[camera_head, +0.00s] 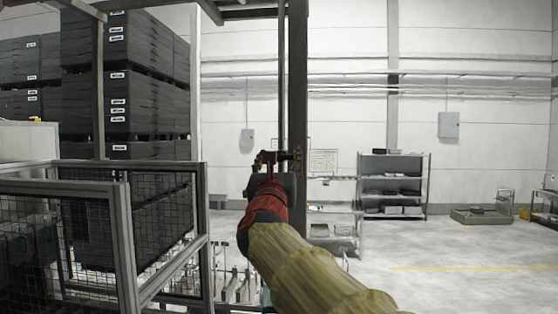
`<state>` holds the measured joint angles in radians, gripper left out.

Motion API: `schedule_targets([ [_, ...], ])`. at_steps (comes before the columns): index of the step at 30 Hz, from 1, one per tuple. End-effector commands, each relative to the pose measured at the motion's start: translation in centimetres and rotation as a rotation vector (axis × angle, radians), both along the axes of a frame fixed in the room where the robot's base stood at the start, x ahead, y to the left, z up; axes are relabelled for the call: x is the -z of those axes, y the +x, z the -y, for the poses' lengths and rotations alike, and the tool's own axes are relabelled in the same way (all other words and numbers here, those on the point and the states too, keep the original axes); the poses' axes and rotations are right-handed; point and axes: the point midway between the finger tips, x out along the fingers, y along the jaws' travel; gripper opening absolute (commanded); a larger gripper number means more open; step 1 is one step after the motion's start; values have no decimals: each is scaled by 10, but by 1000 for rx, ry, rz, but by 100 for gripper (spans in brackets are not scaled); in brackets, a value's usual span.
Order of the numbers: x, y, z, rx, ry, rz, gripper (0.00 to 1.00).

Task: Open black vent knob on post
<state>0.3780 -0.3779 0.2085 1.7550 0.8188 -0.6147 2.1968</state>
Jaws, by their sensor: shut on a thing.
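The dark post (299,80) stands upright in the middle of the head camera view, with a thin pipe (282,80) running along its left side. My gripper (275,158) is raised in front of the post, at the end of my red and tan arm. Its fingers are at a small dark fitting beside the post, where the black vent knob appears to be. The gripper is shut on the knob, which is mostly hidden behind the fingers and wrist. I cannot make out the knob's angle.
A mesh guard fence (172,168) stands at the left, before tall stacks of dark crates (125,80). A shelf rack (393,170) stands at the back wall, with a low tray (482,216) to its right. The floor at right is mostly clear.

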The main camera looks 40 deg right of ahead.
Motion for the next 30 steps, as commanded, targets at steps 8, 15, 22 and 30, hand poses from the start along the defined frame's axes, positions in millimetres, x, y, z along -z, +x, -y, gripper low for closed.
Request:
schedule_targets([
  [8, 4, -2, 0, 2, -102, -111, 28],
  [15, 4, -1, 1, 3, -244, -280, 28],
  [22, 1, -1, 0, 2, -382, -445, 28],
  [30, -1, 0, 0, 2, -527, -614, 28],
])
